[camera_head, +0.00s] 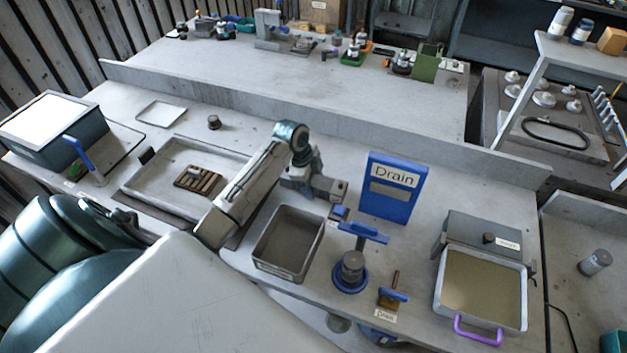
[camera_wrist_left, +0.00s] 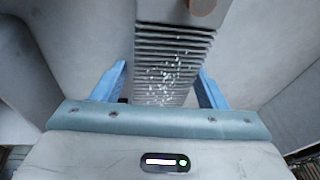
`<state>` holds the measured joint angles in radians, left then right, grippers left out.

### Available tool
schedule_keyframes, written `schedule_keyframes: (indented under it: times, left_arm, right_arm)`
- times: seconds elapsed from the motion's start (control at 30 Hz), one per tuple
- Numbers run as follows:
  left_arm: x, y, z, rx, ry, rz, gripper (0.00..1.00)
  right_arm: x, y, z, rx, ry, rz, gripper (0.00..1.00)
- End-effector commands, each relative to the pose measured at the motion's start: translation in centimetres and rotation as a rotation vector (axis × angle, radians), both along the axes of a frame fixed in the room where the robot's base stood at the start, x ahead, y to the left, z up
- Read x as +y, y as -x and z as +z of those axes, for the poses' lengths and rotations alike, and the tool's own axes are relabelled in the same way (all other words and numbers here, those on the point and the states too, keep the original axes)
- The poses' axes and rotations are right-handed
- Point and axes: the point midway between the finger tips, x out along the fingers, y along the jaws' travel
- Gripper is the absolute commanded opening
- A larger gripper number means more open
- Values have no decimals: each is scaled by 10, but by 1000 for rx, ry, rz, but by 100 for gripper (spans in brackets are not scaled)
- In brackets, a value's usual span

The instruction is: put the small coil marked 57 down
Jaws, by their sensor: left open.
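My left gripper (camera_head: 334,201) is behind the right rim of an open grey bin (camera_head: 261,262), left of the blue Drain panel (camera_head: 390,205). In the left wrist view its two blue fingers (camera_wrist_left: 157,88) stand apart. A grey finned block (camera_wrist_left: 172,60) with white specks, probably the small coil, shows between and beyond them. A copper-brown round end (camera_wrist_left: 204,10) shows at its top. I read no 57 on it, and cannot tell if the fingers touch it. In the head view I cannot make out the coil. My right gripper is not seen.
A blue stand with a grey cylinder (camera_head: 352,264) is right of the bin. A tan-filled tray (camera_head: 479,287) with a purple handle is further right. A shallow tray (camera_head: 160,188) holding a brown slotted piece (camera_head: 198,180) lies left. Bare table shows behind my arm.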

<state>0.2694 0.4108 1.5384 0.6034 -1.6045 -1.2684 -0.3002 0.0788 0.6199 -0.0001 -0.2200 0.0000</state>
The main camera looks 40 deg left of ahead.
Motion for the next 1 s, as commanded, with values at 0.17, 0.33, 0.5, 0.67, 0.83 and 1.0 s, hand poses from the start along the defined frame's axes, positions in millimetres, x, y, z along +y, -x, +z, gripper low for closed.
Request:
schedule_keyframes:
  times: [0.17,0.33,0.5,0.67,0.83,1.0]
  left_arm:
    - [0,0,-1,-1,0,0,66]
    - [0,0,0,0,0,0,33]
    - [0,0,-1,0,0,0,14]
    - [0,0,0,-1,1,0,9]
    - [0,-1,8,-5,0,0,9]
    - [1,-2,38,-8,-2,-1,9]
  right_arm:
    - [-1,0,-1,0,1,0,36]
    - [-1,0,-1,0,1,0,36]
    - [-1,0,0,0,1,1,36]
    - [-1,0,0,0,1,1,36]
    - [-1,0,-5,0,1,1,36]
    - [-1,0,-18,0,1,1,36]
